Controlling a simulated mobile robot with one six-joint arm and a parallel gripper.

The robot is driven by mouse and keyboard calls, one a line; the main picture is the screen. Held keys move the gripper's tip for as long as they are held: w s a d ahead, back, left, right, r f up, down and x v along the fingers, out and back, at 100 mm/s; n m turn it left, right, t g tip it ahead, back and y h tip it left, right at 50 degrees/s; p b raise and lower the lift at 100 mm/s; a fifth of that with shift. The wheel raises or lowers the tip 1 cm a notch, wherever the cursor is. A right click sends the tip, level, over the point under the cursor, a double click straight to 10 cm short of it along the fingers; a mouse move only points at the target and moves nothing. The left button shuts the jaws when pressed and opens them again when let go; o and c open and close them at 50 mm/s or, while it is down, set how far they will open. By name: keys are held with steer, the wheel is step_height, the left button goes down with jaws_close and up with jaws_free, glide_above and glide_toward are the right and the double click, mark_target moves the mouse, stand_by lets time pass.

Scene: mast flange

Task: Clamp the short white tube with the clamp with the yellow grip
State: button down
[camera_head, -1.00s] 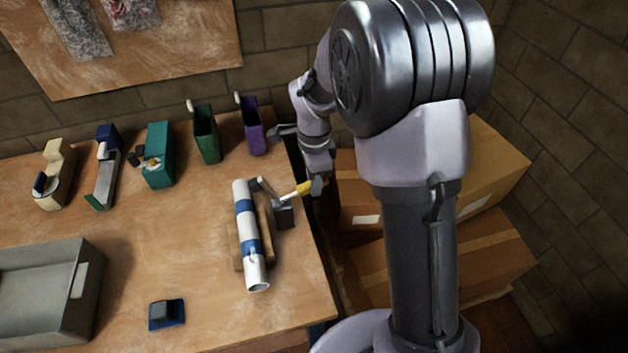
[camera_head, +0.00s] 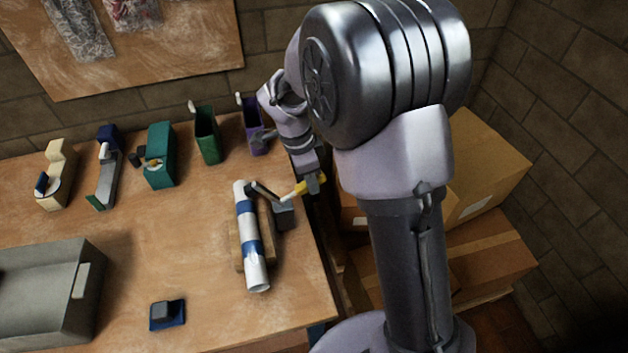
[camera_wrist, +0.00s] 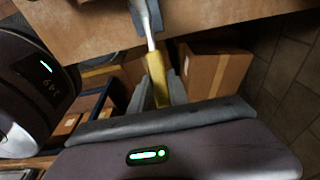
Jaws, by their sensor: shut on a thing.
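The white tube (camera_head: 245,212) with blue bands lies on a wooden cradle (camera_head: 237,248) near the table's right edge. The clamp (camera_head: 284,213) stands just right of the tube. Its dark arm reaches left to the tube's upper part; I cannot tell whether it touches. Its lever points out to the right past the table edge and ends in a yellow grip (camera_head: 301,188), which also shows in the wrist view (camera_wrist: 156,76). My gripper (camera_head: 313,183) is shut on the yellow grip, which lies between its fingers in the wrist view (camera_wrist: 158,95).
A grey bin (camera_head: 88,300) and a small blue block (camera_head: 167,315) are on the table. Several holders stand along the back, including a green one (camera_head: 207,135) and a purple one (camera_head: 254,138). Cardboard boxes (camera_head: 480,250) stand right of the table.

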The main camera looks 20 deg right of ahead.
mark_target(301, 185)
steer(key=a+r+h, duration=0.2)
steer(key=h, duration=0.1)
steer(key=shift+a+r+h, duration=0.1)
steer(key=shift+a+h, duration=0.15)
steer(key=shift+h, duration=0.05)
steer(key=a+h+p, duration=0.1)
steer(key=h, duration=0.1)
steer(key=a+r+h+p, duration=0.1)
steer(key=a+h, duration=0.1)
steer(key=a+r+h+p, duration=0.1)
steer(key=a+h, duration=0.1)
steer(key=shift+a+f+h+p, duration=0.1)
steer(key=shift+a+h+p, duration=0.65)
steer(key=shift+h, duration=0.25)
steer(key=c, duration=1.2)
jaws_free()
steer(key=shift+c, duration=0.2)
